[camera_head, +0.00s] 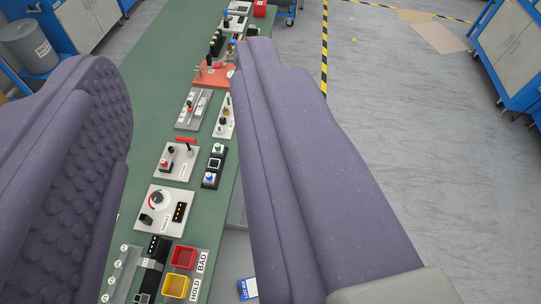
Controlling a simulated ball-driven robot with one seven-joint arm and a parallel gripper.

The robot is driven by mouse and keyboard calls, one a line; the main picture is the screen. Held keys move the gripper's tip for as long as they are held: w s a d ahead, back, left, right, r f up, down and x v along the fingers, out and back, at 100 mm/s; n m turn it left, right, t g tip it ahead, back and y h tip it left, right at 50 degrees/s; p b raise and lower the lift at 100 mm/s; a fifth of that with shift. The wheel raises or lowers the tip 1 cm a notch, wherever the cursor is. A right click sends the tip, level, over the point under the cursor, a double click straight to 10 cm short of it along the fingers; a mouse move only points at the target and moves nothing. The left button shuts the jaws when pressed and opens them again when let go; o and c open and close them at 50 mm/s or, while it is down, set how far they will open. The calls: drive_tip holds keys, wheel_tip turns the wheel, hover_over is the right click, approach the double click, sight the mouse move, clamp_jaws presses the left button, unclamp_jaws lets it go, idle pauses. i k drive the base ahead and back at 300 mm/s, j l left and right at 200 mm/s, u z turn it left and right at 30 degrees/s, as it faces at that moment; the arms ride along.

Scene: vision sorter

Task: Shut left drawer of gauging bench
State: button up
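The gauging bench (140,105) has a long green top that runs away from me, seen between and beyond my fingers. A pale grey panel (237,212) juts out past its right edge, low in the picture, with a grey recess below it. This may be part of an open drawer, but my right finger hides most of it. I cannot tell which drawer it is. My gripper (176,58) has two purple padded fingers, wide apart with nothing between them, above the bench. No drawer handle shows.
A blue and white packet (247,289) lies in the grey recess. Gauges, a red bin (183,257) and a yellow bin (176,287) stand on the bench. A blue cabinet (515,50) is at the far right. The grey floor (430,150) at right is clear.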

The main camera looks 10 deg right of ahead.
sight(235, 263)
drive_tip(key=k+l+u, duration=0.4)
drive_tip(key=k+l, duration=0.75)
drive_tip(key=k, duration=0.15)
drive_tip(key=i+j+z, duration=0.4)
drive_tip(key=j, duration=0.3)
drive_tip(key=i+l, duration=0.05)
drive_tip(key=i, duration=0.05)
